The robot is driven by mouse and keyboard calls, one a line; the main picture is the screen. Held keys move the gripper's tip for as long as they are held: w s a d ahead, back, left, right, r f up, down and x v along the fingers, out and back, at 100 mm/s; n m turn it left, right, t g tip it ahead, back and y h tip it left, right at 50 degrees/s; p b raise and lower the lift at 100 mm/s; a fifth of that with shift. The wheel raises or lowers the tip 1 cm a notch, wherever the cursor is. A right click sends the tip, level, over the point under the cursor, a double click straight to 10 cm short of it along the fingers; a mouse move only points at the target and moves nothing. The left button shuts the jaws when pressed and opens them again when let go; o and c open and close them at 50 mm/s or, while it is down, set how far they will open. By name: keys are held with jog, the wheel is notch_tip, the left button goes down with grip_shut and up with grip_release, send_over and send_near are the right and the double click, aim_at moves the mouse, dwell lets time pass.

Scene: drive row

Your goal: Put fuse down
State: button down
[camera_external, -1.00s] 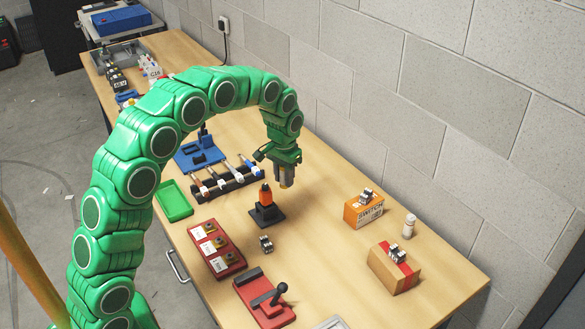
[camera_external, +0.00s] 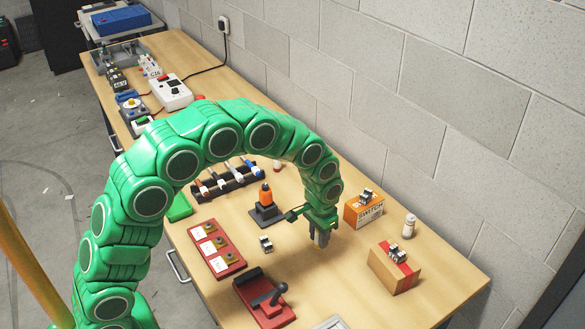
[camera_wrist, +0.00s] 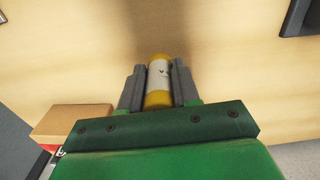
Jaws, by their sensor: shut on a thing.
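The fuse (camera_wrist: 158,84) is a small cylinder with yellow ends and a pale, marked middle. In the wrist view it sits between the two grey fingers of my gripper (camera_wrist: 158,88), which is shut on it. In the external view my gripper (camera_external: 321,238) points down over the table (camera_external: 335,285), right of the orange and black tool on its stand and left of the cardboard boxes. The fuse is mostly hidden there, with only a hint of yellow under the fingers. I cannot tell whether it touches the wood.
A red tray (camera_external: 216,249), a red lever block (camera_external: 264,298) and the orange tool (camera_external: 265,196) are to the left. Bare wood surrounds my gripper.

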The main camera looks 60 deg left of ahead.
jog(key=shift+s+d+f, duration=0.1)
jog(key=shift+d+f, duration=0.2)
jog(key=shift+d, duration=0.25)
jog(key=shift+s+d+f, duration=0.1)
jog(key=shift+d+f, duration=0.15)
jog(key=shift+d, duration=0.3)
jog(key=s+r+n, duration=0.3)
jog(key=s+r, duration=0.3)
jog(key=s, duration=0.4)
jog(key=s+r+n, duration=0.3)
jog(key=s+r, duration=0.2)
jog(key=s, duration=0.4)
jog(key=w+f, duration=0.2)
jog(key=w, duration=0.2)
jog(key=w+f, duration=0.3)
jog(key=w, duration=0.1)
jog(key=w+f, duration=0.3)
jog(key=w, duration=0.1)
jog(key=shift+w, duration=0.15)
jog(key=shift+w+f, duration=0.6)
jog(key=shift+f, duration=0.25)
jog(key=shift+w+f, duration=0.1)
jog(key=shift+f, duration=1.4)
jog(key=shift+f, duration=0.15)
